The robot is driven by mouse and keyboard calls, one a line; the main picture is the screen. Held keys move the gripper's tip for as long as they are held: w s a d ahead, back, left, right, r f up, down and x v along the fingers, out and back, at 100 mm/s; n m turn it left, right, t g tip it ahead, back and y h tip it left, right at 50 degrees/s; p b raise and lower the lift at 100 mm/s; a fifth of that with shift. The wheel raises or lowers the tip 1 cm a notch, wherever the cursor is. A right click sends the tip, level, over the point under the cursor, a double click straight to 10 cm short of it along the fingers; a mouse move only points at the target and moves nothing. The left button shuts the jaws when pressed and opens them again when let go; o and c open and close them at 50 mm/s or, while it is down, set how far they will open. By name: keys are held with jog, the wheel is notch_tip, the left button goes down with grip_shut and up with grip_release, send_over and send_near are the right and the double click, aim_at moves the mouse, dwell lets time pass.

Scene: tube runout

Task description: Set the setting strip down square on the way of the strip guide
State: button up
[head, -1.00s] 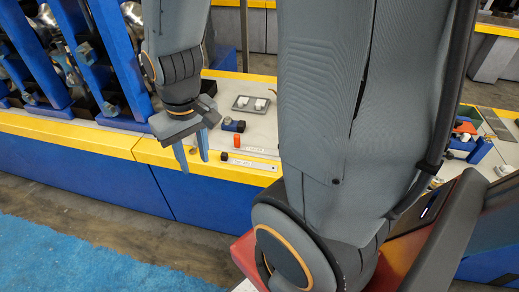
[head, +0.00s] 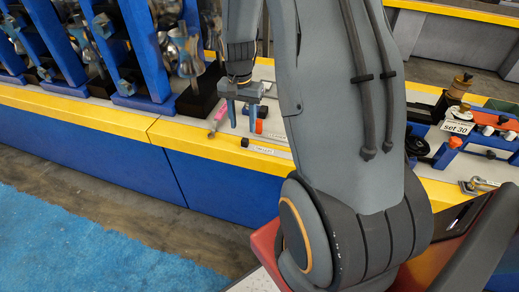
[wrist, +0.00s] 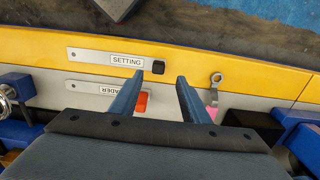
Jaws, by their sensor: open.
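The setting strip (wrist: 95,56) is a pale flat bar labelled "SETTING", with a black block (wrist: 158,67) at its right end in the wrist view. It lies along the yellow front edge of the bench; in the head view the strip (head: 268,151) is right of and below my gripper. My gripper (wrist: 159,77) is open and empty, pointing down, with its fingertips either side of the black block in the wrist picture. It shows in the head view too (head: 242,127). Contact cannot be told. I cannot make out the strip guide.
A second strip (wrist: 90,87), label partly hidden, lies parallel behind, with an orange block (wrist: 142,103). Blue racks (head: 140,50) stand left; a "set 30" fixture (head: 458,127) stands right.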

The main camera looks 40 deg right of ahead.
aim_at(245, 140)
jog(key=shift+d+f+p, duration=0.15)
jog(key=shift+f+p, duration=0.55)
jog(key=shift+f, duration=2.45)
jog(key=shift+s, duration=0.1)
grip_shut()
